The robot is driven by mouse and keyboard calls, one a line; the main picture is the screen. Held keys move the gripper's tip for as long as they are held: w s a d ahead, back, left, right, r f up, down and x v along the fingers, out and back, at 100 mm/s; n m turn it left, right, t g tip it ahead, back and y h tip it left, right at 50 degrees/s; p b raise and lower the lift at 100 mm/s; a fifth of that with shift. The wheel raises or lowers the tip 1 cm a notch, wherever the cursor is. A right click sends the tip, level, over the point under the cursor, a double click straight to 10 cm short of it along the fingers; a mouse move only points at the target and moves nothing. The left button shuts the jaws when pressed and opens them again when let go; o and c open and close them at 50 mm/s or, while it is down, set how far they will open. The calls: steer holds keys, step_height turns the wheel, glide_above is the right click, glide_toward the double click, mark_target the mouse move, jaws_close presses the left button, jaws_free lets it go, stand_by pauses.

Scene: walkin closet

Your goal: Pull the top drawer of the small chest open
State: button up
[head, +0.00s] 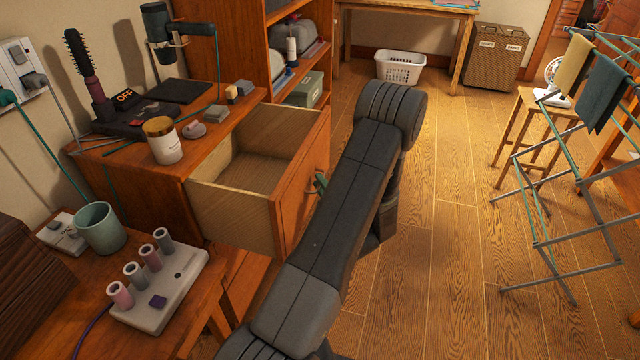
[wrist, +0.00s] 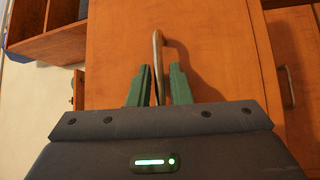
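The small chest (head: 140,180) is orange-brown wood and stands against the wall at the left. Its top drawer (head: 290,190) is pulled far out, and the inside that shows is empty. In the wrist view the drawer front (wrist: 215,50) fills the middle, with an upright metal bar handle (wrist: 157,45). My gripper (wrist: 160,85) has green fingers set apart on either side of the handle's near end, with small gaps beside the bar. In the head view my gripper (head: 320,183) is at the drawer front, mostly hidden behind my arm.
On the chest top are a jar (head: 162,140), a hairbrush (head: 85,65) and a hair dryer (head: 160,30). A table with a mug (head: 101,228) and a curler set (head: 160,285) is at lower left. A drying rack (head: 560,190) stands right. The floor between is clear.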

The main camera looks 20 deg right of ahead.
steer(key=s+d+f, duration=0.2)
steer(key=s, duration=1.1)
steer(key=shift+w, duration=0.1)
steer(key=w, duration=0.4)
steer(key=w+a+r, duration=0.1)
steer(key=w, duration=0.4)
steer(key=w+a+r, duration=0.1)
steer(key=w, duration=0.3)
steer(key=shift+w+a, duration=0.1)
steer(key=shift+w, duration=0.2)
steer(key=shift+w+a, duration=0.1)
steer(key=shift+a, duration=0.1)
steer(key=shift+r, duration=0.1)
